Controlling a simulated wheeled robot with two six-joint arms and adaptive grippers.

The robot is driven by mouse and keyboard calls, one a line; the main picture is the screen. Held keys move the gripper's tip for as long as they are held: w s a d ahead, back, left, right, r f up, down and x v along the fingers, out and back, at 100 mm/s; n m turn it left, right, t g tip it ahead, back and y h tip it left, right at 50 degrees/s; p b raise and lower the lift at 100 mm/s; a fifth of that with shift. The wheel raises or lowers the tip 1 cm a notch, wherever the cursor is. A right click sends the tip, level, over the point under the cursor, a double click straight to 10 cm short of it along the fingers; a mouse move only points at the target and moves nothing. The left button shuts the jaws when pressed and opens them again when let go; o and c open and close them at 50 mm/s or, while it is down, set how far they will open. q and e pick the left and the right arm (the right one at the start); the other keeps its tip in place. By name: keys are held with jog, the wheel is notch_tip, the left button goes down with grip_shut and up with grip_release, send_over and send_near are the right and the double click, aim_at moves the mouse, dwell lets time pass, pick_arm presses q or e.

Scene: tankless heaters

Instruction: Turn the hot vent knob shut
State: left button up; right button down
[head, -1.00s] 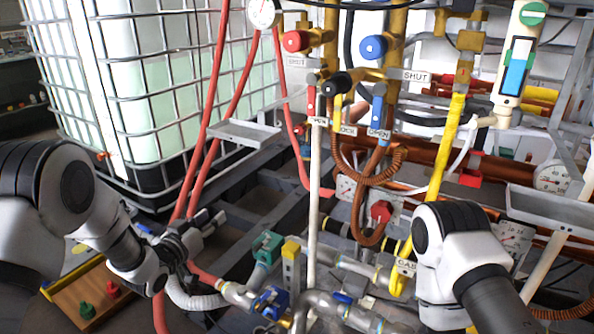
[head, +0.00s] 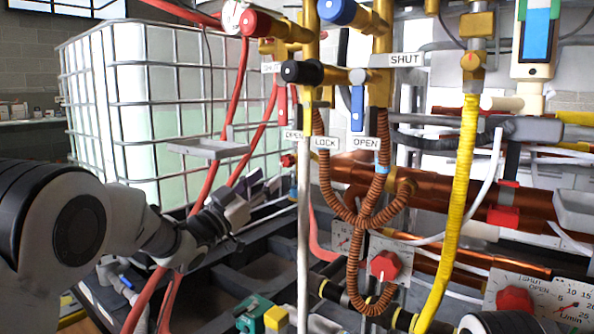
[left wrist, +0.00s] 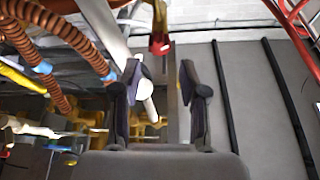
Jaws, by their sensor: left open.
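A round red knob (head: 256,24) sits on a brass valve at the upper left of the pipework in the head view. A red lever (head: 282,104) hangs below it, between SHUT and OPEN labels. I cannot tell from any label which is the hot vent knob. A blue knob (head: 336,12) and a black knob (head: 301,72) are close by.
A white upright pipe (head: 304,220) stands right of my left gripper. Red hoses (head: 232,110) and a small grey shelf (head: 208,148) lie near it. A caged water tank (head: 150,70) is behind. Coiled copper pipes (head: 357,250) and a yellow hose (head: 460,190) fill the right.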

aim_at(284, 164)
pick_arm(q)
jog(key=b+x, duration=0.1)
jog(key=x, duration=0.5)
jog(key=shift+f, duration=0.15)
jog(key=shift+w+d+r, duration=0.2)
jog(key=shift+w+d, duration=0.05)
grip_shut()
